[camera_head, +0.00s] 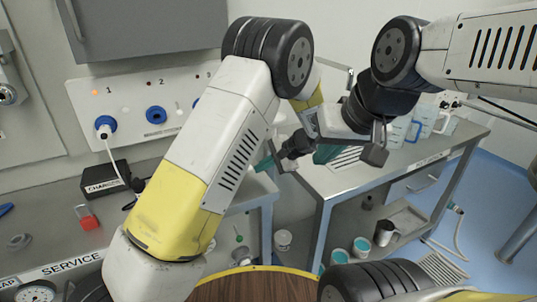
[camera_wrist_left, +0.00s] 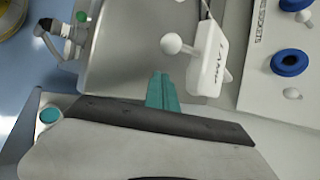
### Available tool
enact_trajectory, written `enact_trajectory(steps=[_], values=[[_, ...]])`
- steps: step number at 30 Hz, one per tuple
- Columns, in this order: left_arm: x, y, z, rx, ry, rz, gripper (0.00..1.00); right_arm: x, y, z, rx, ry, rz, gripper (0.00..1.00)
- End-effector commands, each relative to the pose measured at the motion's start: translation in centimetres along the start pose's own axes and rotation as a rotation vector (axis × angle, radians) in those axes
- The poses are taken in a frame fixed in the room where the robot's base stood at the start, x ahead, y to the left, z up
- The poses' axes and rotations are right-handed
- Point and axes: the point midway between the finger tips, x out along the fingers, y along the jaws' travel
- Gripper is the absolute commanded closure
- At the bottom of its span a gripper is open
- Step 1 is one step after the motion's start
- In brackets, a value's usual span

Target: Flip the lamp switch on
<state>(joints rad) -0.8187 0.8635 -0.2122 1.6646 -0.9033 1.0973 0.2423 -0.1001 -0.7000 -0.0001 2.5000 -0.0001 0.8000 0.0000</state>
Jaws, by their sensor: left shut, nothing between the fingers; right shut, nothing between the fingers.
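In the left wrist view, a white box marked LAMP (camera_wrist_left: 208,58) has a white ball-ended lever (camera_wrist_left: 173,44) on its side facing left. A cord runs from the top of the box. My left gripper (camera_wrist_left: 163,78) shows shut teal fingertips just below the lever, with a gap between them in the picture. In the head view, my left gripper (camera_head: 263,163) is beyond my left arm, which hides the lamp box. My right gripper (camera_head: 325,154) is shut and empty, to the right of the left one; its body partly hides it.
A white wall panel (camera_head: 135,125) with blue sockets and numbers is behind the left bench (camera_head: 60,190). A black charger box (camera_head: 106,178) and a red padlock (camera_head: 88,219) are on that bench. Blue-handled jugs (camera_head: 398,130) stand on the right bench (camera_head: 345,182).

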Motion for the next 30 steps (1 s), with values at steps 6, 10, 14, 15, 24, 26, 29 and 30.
enact_trajectory(steps=[6,10,14,15,24,26,29,30], values=[[-1.2,-0.1,2.3,-0.002,0.006,-0.001,1.0,0.0,0.0,0.0,0.0,0.0,0.0,1.0],[-1.3,0.0,2.7,-0.001,0.004,-0.001,1.0,0.0,0.0,0.0,0.0,0.0,0.0,1.0],[-1.3,-0.1,2.7,-0.001,0.004,-0.001,1.0,0.0,0.0,0.0,0.0,0.0,0.0,1.0],[-1.3,-0.1,2.7,-0.002,0.004,-0.001,1.0,0.0,0.0,0.0,0.0,0.0,0.0,1.0],[-1.4,-0.1,2.8,0.005,0.005,0.015,1.0,0.0,0.0,0.0,0.0,0.0,0.0,1.0],[-1.4,-0.2,2.8,0.01,0.005,0.029,1.0,0.0,0.0,0.0,0.0,0.0,0.0,1.0],[-1.5,-0.2,2.8,0.019,0.005,0.044,1.0,0.0,0.0,0.0,0.0,0.0,0.0,1.0],[-1.5,-0.2,2.8,0.022,0.005,0.048,1.0,0.0,0.0,0.0,0.0,0.0,0.0,1.0]])
